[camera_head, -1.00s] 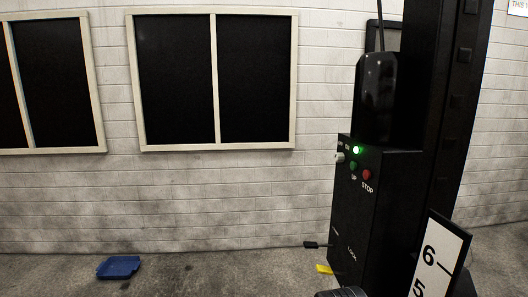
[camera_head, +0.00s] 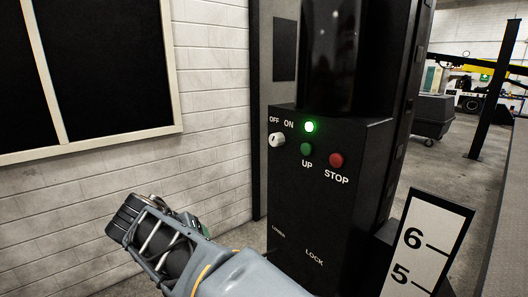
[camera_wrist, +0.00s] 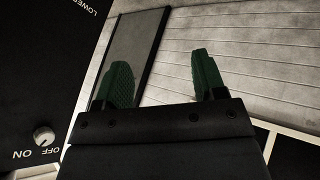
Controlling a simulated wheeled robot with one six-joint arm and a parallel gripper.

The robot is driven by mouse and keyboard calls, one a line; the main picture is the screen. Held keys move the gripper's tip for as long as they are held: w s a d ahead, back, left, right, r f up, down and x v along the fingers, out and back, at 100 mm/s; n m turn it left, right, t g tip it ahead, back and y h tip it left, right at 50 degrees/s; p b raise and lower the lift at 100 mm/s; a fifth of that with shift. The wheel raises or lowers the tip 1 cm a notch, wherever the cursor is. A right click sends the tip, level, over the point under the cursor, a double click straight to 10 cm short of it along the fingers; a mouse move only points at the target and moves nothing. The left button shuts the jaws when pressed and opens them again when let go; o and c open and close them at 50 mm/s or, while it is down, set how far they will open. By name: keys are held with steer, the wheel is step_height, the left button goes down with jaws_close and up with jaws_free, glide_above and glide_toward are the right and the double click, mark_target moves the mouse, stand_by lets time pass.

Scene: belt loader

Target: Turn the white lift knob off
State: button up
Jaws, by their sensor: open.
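The white lift knob (camera_head: 277,139) is on the front of a black control box (camera_head: 285,205), below the OFF and ON labels. A green light (camera_head: 309,127) glows beside the knob to its right. In the wrist view the knob (camera_wrist: 44,136) shows at the lower left, with a pointer mark too small to read surely. My gripper (camera_wrist: 158,82) is open and empty in the wrist view, its two green fingers pointing toward the wall. It is apart from the knob, to one side. In the head view my arm reaches in from below, left of the box; the fingertips are hidden.
Below the light are a green UP button (camera_head: 306,149) and a red STOP button (camera_head: 336,160). A white number sign (camera_head: 427,243) stands at the right front. A pale brick wall (camera_head: 205,110) with dark panels lies behind my arm.

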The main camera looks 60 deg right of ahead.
steer(key=d+r+m+g+h+b, duration=0.2)
steer(key=d+r+m+h, duration=0.35)
steer(key=d+r, duration=0.2)
steer(key=m+g+h+b, duration=0.2)
steer(key=m+g+h, duration=0.25)
steer(key=m, duration=0.55)
glide_toward(272, 143)
steer(key=shift+g, duration=0.55)
steer(key=p+x, duration=0.1)
steer(key=x, duration=0.3)
steer(key=p+x, duration=0.1)
steer(key=x, duration=0.4)
steer(key=shift+w+d, duration=0.15)
steer(key=shift+w, duration=0.05)
steer(key=shift+s+d+m, duration=0.15)
steer(key=shift+d+m, duration=0.1)
steer(key=shift+d, duration=0.3)
steer(key=shift+c, duration=0.5)
steer(key=shift+f, duration=0.1)
steer(key=c, duration=0.8)
